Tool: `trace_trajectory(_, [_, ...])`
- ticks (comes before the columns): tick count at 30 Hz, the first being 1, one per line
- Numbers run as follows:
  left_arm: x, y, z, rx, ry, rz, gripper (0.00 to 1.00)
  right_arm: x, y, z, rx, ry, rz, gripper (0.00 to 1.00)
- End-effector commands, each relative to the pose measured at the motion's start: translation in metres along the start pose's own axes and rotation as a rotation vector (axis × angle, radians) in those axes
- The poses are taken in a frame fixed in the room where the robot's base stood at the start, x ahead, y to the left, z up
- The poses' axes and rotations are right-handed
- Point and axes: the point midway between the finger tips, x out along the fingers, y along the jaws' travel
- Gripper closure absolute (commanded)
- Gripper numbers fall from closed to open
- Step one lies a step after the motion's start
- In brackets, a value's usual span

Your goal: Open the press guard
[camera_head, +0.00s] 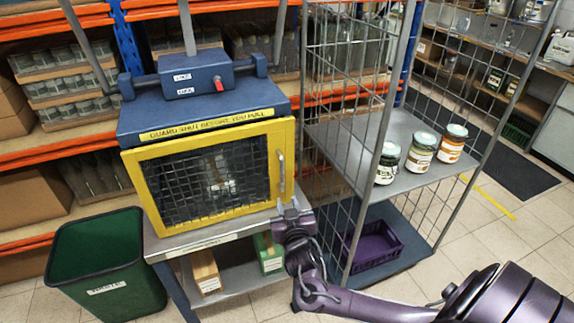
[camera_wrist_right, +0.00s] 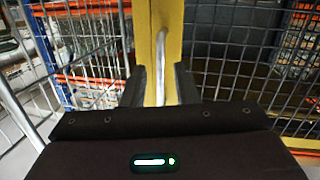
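The press guard (camera_head: 152,180) is a yellow-framed mesh door on the front of the blue press (camera_head: 205,108). It looks shut. Its upright metal handle (camera_head: 281,172) is on the right side of the frame. My right gripper (camera_head: 291,207) is just below and in front of the handle in the head view. In the right wrist view the handle (camera_wrist_right: 161,65) stands between the two open fingers (camera_wrist_right: 158,88); I cannot tell whether either finger touches it. A pale object behind the mesh is unclear. My left gripper is not in view.
A wire cage trolley (camera_head: 355,150) stands close right of the press, with several jars (camera_head: 421,152) on its shelf and a purple crate (camera_head: 374,250) below. A green bin (camera_head: 100,262) stands at front left. Orange-beamed racks are behind.

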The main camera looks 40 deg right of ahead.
Motion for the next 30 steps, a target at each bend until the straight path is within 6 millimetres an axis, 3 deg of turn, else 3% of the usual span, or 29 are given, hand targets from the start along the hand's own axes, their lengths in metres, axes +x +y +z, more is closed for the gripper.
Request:
trace_trajectory(1, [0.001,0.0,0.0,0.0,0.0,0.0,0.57,-0.002,-0.002,-0.018,0.033,0.035,-0.001,0.73])
trace_trajectory(3, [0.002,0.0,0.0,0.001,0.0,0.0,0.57,-0.004,-0.002,-0.034,0.069,0.064,0.003,0.73])
trace_trajectory(6, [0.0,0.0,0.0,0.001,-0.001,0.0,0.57,-0.001,-0.001,-0.044,0.087,0.081,0.006,0.73])
trace_trajectory(19, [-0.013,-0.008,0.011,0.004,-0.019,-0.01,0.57,0.061,-0.001,-0.049,0.085,0.079,0.006,0.73])
trace_trajectory(30, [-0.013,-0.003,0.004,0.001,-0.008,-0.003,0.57,0.072,-0.001,-0.048,0.086,0.078,0.005,0.73])
